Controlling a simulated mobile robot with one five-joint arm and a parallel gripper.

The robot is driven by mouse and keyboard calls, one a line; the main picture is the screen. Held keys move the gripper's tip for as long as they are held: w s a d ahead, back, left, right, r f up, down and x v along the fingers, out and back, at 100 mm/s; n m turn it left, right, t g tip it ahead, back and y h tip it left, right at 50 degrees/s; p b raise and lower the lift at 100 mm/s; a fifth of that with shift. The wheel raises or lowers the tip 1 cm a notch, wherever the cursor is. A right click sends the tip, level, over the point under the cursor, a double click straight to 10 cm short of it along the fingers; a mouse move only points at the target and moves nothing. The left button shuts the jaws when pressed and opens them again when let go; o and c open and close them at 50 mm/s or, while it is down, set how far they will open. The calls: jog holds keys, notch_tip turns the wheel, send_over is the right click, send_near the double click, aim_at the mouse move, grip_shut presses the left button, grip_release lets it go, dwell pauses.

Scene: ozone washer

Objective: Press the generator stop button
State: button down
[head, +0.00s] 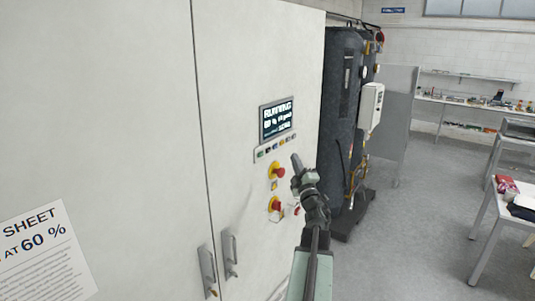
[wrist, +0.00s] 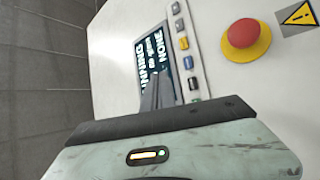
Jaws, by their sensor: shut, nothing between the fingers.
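The generator cabinet (head: 235,90) has a screen (head: 277,119) that reads RUNNING, also in the wrist view (wrist: 150,55). A row of small coloured buttons (head: 274,147) runs under the screen. The row also shows in the wrist view (wrist: 183,43). I cannot read their labels, so I cannot tell which is the stop button. A red mushroom button on yellow (head: 277,171) is below the row, also in the wrist view (wrist: 246,36). My gripper (head: 296,160) is shut and empty, in front of the panel near the row. In the wrist view its fingers (wrist: 157,85) overlap the screen's edge, beside the buttons; contact is unclear.
A second red button (head: 275,204) sits lower, partly beside my arm. Cabinet handles (head: 230,253) stick out at lower left. A dark tank (head: 343,120) stands right of the cabinet. A table (head: 500,215) is at the far right, with open floor between.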

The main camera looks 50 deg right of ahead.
aim_at(268, 150)
jog(key=w, duration=0.8)
jog(key=shift+w, duration=0.3)
jog(key=shift+w, duration=0.1)
dwell(1.8)
jog(key=shift+w+d, duration=0.1)
jog(key=shift+w, duration=0.2)
jog(key=shift+w, duration=0.35)
dwell(0.6)
jog(key=shift+s, duration=0.75)
jog(key=shift+s, duration=0.1)
